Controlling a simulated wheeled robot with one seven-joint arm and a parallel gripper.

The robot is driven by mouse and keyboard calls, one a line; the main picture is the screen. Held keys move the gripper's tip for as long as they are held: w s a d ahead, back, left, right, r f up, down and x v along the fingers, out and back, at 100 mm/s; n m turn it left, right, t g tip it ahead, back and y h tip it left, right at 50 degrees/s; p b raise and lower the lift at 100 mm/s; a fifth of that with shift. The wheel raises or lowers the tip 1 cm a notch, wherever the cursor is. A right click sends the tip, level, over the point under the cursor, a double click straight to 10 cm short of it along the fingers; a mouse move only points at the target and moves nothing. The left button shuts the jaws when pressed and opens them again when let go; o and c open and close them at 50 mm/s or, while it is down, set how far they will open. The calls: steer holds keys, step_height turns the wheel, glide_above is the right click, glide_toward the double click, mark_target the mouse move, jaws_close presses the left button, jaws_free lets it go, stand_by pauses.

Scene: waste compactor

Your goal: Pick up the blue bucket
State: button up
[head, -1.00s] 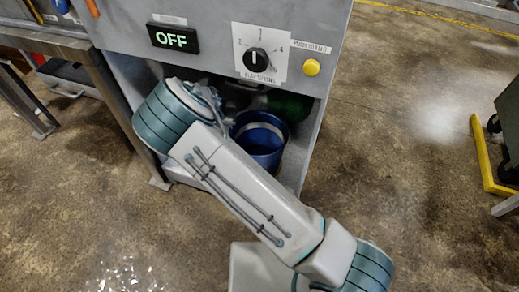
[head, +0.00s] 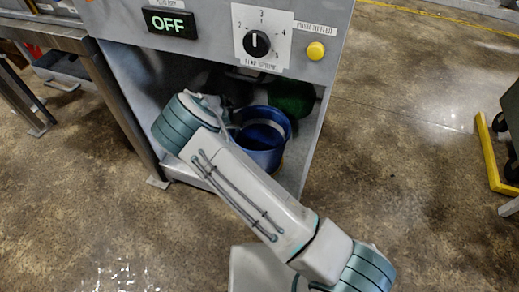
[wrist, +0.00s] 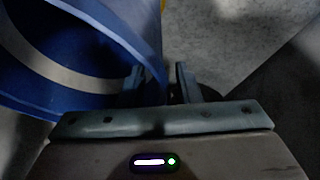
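The blue bucket (head: 266,153) stands in the open bay under the machine's panel, with a pale band inside. My arm's end hides its left side in the head view. In the wrist view the bucket (wrist: 105,35) fills the upper left, its mouth partly facing the camera. My gripper (wrist: 160,78) is at its rim: the left finger overlaps the bucket's inside, the right finger is outside the wall. A gap shows between the fingers, and I cannot tell whether either touches the wall. In the head view the fingers are hardly visible beside the bucket.
A green rounded thing (head: 293,98) sits behind the bucket. The bay's side wall (head: 308,150) is close on the right, and the control panel (head: 215,30) hangs above. A table leg (head: 125,115) stands at left. Floor (head: 400,200) to the right is clear.

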jaws_close()
stand_by(1.3)
